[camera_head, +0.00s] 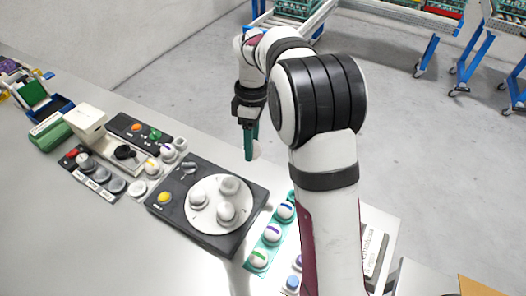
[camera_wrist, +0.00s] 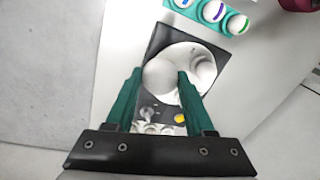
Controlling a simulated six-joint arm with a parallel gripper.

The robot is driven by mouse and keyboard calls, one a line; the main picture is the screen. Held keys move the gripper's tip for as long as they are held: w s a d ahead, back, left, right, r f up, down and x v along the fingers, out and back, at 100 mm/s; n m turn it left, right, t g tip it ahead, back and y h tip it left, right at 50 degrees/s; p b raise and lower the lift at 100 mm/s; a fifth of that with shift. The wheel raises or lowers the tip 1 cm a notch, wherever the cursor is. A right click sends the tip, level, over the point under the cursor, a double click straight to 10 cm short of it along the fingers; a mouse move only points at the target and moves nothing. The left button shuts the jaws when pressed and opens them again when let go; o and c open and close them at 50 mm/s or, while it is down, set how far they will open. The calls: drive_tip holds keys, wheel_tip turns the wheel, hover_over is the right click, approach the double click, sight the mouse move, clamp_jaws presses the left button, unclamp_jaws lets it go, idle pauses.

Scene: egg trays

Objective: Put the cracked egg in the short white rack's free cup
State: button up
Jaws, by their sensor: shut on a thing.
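My gripper (camera_head: 250,148) has teal fingers and is shut on a pale egg. The egg (camera_head: 256,150) shows only partly beside the fingers, above and to the far right of the dark turntable unit. In the wrist view my gripper (camera_wrist: 160,78) has the whitish egg (camera_wrist: 158,74) between its fingers, with the turntable behind it. No crack can be made out on it. A short pale row (camera_head: 138,188) left of the turntable unit, which looks like the white rack, holds a few eggs (camera_head: 152,166); its near end looks empty, but this is too small to be sure.
The dark unit (camera_head: 180,215) has a white disc (camera_head: 211,185) carrying three pale rounded pieces and a yellow button (camera_head: 164,197). A teal tray (camera_head: 254,256) of striped eggs stands right of it, partly behind my arm. Panels and a scale-like box (camera_head: 91,120) stand left.

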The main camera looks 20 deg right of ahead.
drive_tip(key=w+a+f+m+t, duration=0.1)
drive_tip(key=w+a+f+m, duration=0.15)
drive_tip(key=a+m, duration=0.4)
drive_tip(key=w+a+f+m, duration=0.1)
drive_tip(key=w+a+m, duration=0.3)
drive_tip(key=a, duration=0.5)
drive_tip(key=w+a+f+m+t, duration=0.1)
drive_tip(key=w+a+f+m, duration=0.15)
drive_tip(key=a+m, duration=0.45)
drive_tip(key=a+f+m, duration=0.2)
drive_tip(key=a+m, duration=0.4)
drive_tip(key=a, duration=0.5)
drive_tip(key=shift+n+t, duration=0.25)
drive_tip(key=shift+t, duration=0.15)
drive_tip(key=shift+s+f, duration=0.2)
drive_tip(key=shift+f, duration=2.9)
drive_tip(key=shift+f, duration=0.55)
drive_tip(key=o, duration=0.9)
